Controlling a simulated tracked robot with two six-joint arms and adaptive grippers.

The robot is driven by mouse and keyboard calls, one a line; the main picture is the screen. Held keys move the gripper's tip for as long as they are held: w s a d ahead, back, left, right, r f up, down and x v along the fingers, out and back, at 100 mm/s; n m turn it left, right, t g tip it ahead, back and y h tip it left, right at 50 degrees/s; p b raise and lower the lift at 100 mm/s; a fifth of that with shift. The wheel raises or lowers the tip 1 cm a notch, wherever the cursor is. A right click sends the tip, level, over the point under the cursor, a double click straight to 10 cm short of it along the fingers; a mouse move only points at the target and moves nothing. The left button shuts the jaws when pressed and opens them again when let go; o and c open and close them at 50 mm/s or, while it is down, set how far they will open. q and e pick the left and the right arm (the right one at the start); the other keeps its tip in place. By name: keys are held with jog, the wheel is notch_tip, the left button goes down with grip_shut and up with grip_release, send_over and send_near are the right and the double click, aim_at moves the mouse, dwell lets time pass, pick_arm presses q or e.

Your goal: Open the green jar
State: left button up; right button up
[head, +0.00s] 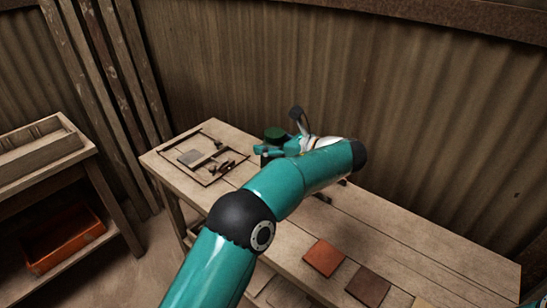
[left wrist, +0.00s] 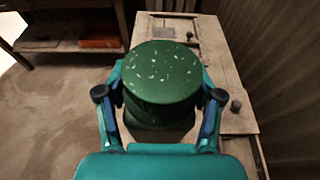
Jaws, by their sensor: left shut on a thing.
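The green jar (head: 274,133) is at the far side of the workbench in the head view, mostly hidden by my left arm. In the left wrist view its round dark green top with pale flecks (left wrist: 162,75) fills the space between the fingers. My left gripper (left wrist: 160,100) is shut on it, one finger on each side. I cannot tell whether the gripped part is the lid alone or the whole jar, nor whether it touches the bench. My right gripper is not in view.
The wooden workbench (head: 400,245) carries a dark frame (head: 207,182) with a grey tile (head: 190,156) at left. A red tile (head: 324,257) and a brown tile (head: 368,287) lie nearer. A corrugated wall (head: 430,130) stands behind. An orange bin (head: 62,238) sits on a low shelf.

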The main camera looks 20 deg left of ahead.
pick_arm(q)
jog(key=shift+r, duration=0.2)
jog(key=o, duration=0.9)
jog(key=c, duration=1)
grip_shut()
jog(key=shift+f, duration=0.1)
